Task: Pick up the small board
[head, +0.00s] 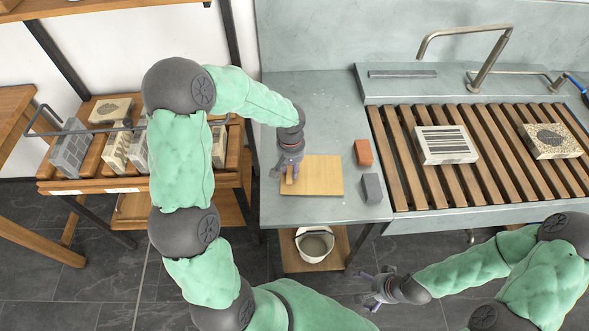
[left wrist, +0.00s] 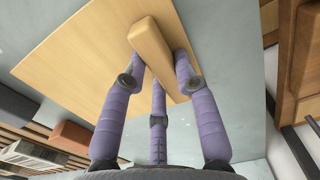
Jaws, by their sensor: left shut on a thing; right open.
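The small board (head: 320,176) is a flat tan wooden rectangle on the grey counter, with a wooden grip block on its left part. In the left wrist view the board (left wrist: 90,65) fills the upper left, and its rounded grip block (left wrist: 153,45) stands between my fingers. My left gripper (head: 288,176) comes down from above and is shut on this block; it also shows in the left wrist view (left wrist: 156,65). I see no clear gap under the board. My right gripper (head: 368,290) is open and empty, low in front of the counter.
A reddish block (head: 363,152) and a grey block (head: 371,188) stand right of the board. A slatted rack (head: 400,150) with two patterned stones (head: 446,145) is further right. A wooden shelf (head: 100,185) with stones is left. A bucket (head: 314,244) stands below.

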